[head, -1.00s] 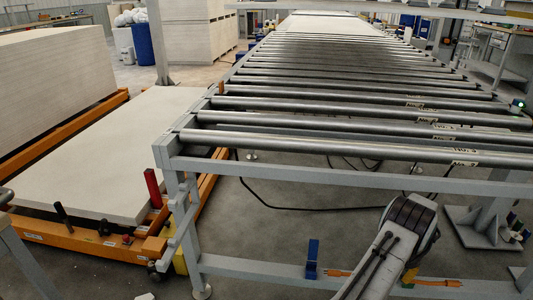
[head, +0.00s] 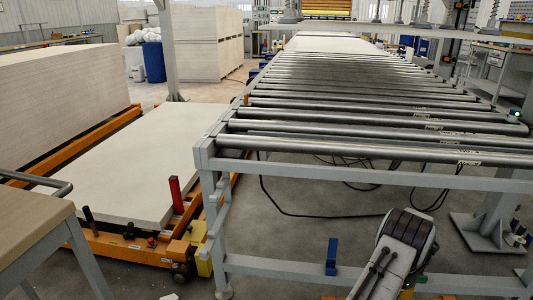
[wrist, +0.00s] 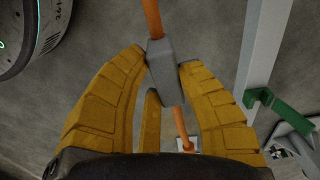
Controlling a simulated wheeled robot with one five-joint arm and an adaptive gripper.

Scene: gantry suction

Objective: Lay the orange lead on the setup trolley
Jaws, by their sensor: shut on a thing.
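The orange lead (wrist: 153,18) runs through the wrist view, with a grey block-shaped part (wrist: 162,62) on it. My gripper (wrist: 164,58) has its yellow fingers closed on this grey part, and the lead comes out on both sides. In the head view my arm hides most of the gripper, and short orange pieces of the lead (head: 440,294) show at the bottom edge. A wood-topped trolley (head: 30,225) with a tubular handle, seemingly the setup trolley, stands at the lower left, cut by the frame. My gripper is well to its right, apart from it.
A roller conveyor (head: 350,173) with a grey frame fills the middle and right. An orange lift (head: 130,248) bearing a pale board (head: 140,165) stands between trolley and conveyor. A blue bracket (head: 332,256) is on the lower beam. The wrist view shows bare floor and a green bracket (wrist: 280,106).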

